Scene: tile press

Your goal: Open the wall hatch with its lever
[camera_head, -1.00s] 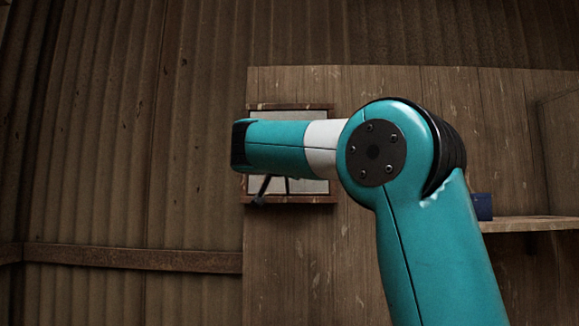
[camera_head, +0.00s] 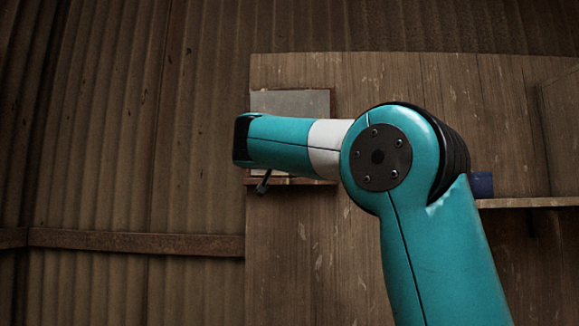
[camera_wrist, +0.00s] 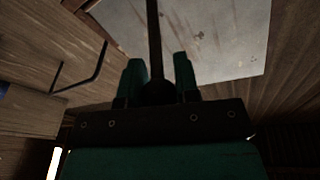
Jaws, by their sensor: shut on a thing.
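The hatch panel (camera_head: 291,102) is a grey plate on the wooden wall board, partly hidden behind my forearm in the head view. Its top covers the upper rim of the frame, and the frame's lower rim (camera_head: 290,181) shows below my arm. In the wrist view the panel (camera_wrist: 215,35) fills the top, slanted. My gripper (camera_wrist: 159,68) is shut on the lever (camera_wrist: 153,40), a dark rod with a round end between the two teal fingers. In the head view a short dark bar (camera_head: 263,183) shows under my arm; I cannot tell which part it is.
A thin black bent bar (camera_wrist: 85,78) stands out near wood at the left of the wrist view. A shelf (camera_head: 530,202) with a blue container (camera_head: 481,184) is at the right of the head view. Corrugated wall (camera_head: 110,130) fills the left.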

